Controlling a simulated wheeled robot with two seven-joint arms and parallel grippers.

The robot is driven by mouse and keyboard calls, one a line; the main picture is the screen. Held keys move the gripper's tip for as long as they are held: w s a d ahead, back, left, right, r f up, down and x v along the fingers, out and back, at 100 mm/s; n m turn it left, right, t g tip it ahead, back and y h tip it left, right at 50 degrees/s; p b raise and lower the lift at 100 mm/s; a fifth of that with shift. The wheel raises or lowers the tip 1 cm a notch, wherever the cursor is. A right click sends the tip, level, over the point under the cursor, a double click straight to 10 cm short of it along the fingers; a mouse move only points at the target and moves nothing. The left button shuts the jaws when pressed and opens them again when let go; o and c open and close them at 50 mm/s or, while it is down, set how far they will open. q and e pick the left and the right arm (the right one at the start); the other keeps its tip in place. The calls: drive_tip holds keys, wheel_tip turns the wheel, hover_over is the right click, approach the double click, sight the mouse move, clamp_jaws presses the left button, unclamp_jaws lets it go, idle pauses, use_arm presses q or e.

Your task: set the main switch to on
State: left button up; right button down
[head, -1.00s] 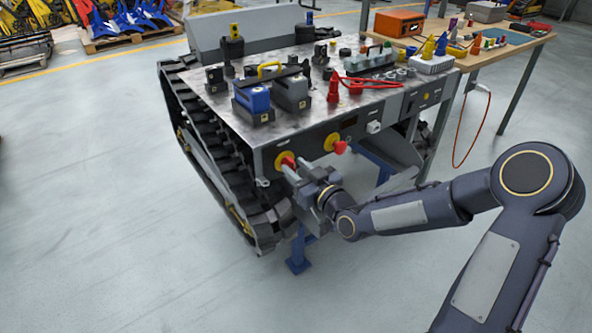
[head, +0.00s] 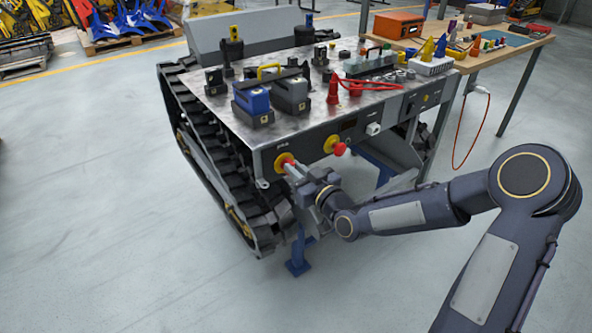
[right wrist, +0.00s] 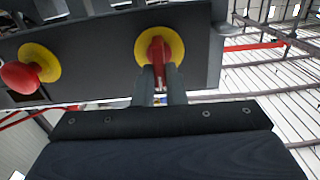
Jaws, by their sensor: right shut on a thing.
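The main switch is a red handle on a round yellow plate (head: 282,160), on the carrier's front panel. In the right wrist view the red handle (right wrist: 159,50) stands in the middle of its yellow disc (right wrist: 176,42). My right gripper (head: 290,167) reaches it from the front. Its two fingers (right wrist: 161,75) are shut on the red handle, one on each side, and hide part of it. Whether the switch is on or off cannot be read from its label. My left gripper is not in view.
A red mushroom button (head: 340,149) on a yellow plate sits right of the switch; it also shows in the right wrist view (right wrist: 20,77). The tracked carrier (head: 215,120) carries blue and grey blocks and red cable plugs on top. A wooden workbench (head: 500,50) stands behind right.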

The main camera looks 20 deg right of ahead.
drive_tip(key=shift+w+d+f+m, duration=0.1)
drive_tip(key=shift+d+f+m, duration=0.1)
drive_tip(key=shift+m, duration=2.7)
drive_tip(key=shift+d+f+m, duration=0.15)
drive_tip(key=shift+f+m, duration=0.05)
drive_tip(key=shift+m, duration=2.7)
drive_tip(key=shift+w+d+f+m, duration=0.1)
drive_tip(key=shift+d+f+m, duration=0.1)
drive_tip(key=shift+m, duration=2.7)
drive_tip(key=c, duration=1.5)
unclamp_jaws()
drive_tip(key=p+v, duration=0.1)
drive_tip(key=v, duration=0.7)
drive_tip(key=shift+p, duration=0.4)
